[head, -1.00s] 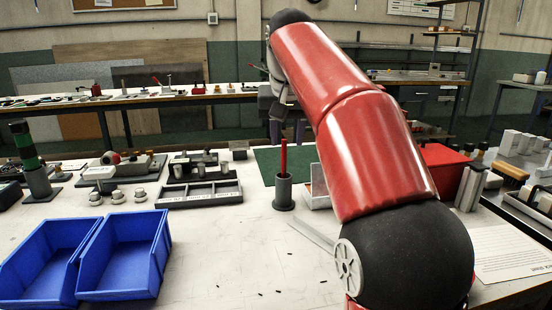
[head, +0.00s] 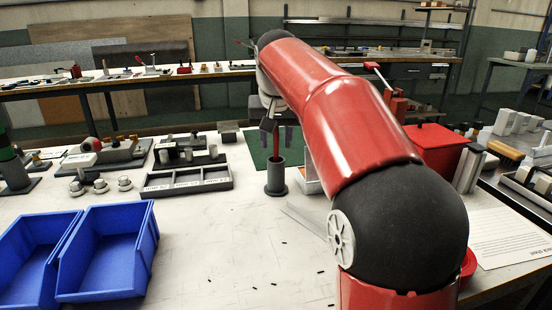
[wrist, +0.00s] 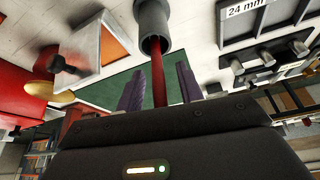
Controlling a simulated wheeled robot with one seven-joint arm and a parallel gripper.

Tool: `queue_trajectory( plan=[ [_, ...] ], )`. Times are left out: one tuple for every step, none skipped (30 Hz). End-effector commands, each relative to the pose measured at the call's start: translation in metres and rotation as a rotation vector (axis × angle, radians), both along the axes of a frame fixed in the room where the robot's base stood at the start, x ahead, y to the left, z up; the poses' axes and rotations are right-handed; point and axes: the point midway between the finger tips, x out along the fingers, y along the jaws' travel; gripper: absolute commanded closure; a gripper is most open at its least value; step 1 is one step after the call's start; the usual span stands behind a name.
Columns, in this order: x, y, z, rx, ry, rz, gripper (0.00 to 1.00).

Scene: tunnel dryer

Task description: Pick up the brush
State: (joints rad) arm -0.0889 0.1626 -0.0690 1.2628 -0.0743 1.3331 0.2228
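The brush shows only as a slim red handle (head: 275,150) standing in a dark grey cup (head: 276,182); its lower end is hidden inside the cup. In the wrist view the red handle (wrist: 158,82) runs from the cup (wrist: 152,27) to my gripper (wrist: 160,88). The two purple-grey fingers stand on either side of the handle, with gaps visible, so they look open. In the head view my gripper (head: 279,138) hangs pointing down just above the cup, around the upper handle.
Two blue bins (head: 148,240) stand at front left. A grey divided tray (head: 190,190) lies left of the cup, and a green mat (head: 262,146) behind it. A red box (head: 432,145) is at the right. The white tabletop in front of the cup is mostly clear.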

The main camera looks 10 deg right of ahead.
Motion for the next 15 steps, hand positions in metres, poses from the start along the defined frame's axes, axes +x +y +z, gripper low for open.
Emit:
queue_trajectory(
  plan=[
    [0.0001, -0.0001, -0.0001, 0.000, 0.000, 0.000, 0.63],
    [0.0001, -0.0001, -0.0001, 0.000, 0.000, 0.000, 0.63],
    [0.0001, -0.0001, 0.0000, 0.000, 0.000, 0.000, 0.63],
    [0.0001, -0.0001, 0.0000, 0.000, 0.000, 0.000, 0.63],
    [0.0001, -0.0001, 0.0000, 0.000, 0.000, 0.000, 0.66],
    [0.0001, -0.0001, 0.0000, 0.000, 0.000, 0.000, 0.71],
    [0.0001, -0.0001, 0.0000, 0.000, 0.000, 0.000, 0.75],
    [0.0001, 0.0000, 0.0001, 0.000, 0.000, 0.000, 0.79],
    [0.0001, 0.0000, 0.0001, 0.000, 0.000, 0.000, 0.84],
    [0.0001, 0.0000, 0.0001, 0.000, 0.000, 0.000, 0.88],
    [0.0001, 0.0000, 0.0001, 0.000, 0.000, 0.000, 0.92],
    [0.0001, 0.0000, 0.0001, 0.000, 0.000, 0.000, 0.97],
    [0.0001, 0.0000, 0.0001, 0.000, 0.000, 0.000, 1.00],
    [0.0001, 0.0000, 0.0001, 0.000, 0.000, 0.000, 1.00],
    [0.0001, 0.0000, 0.0001, 0.000, 0.000, 0.000, 1.00]
  ],
)
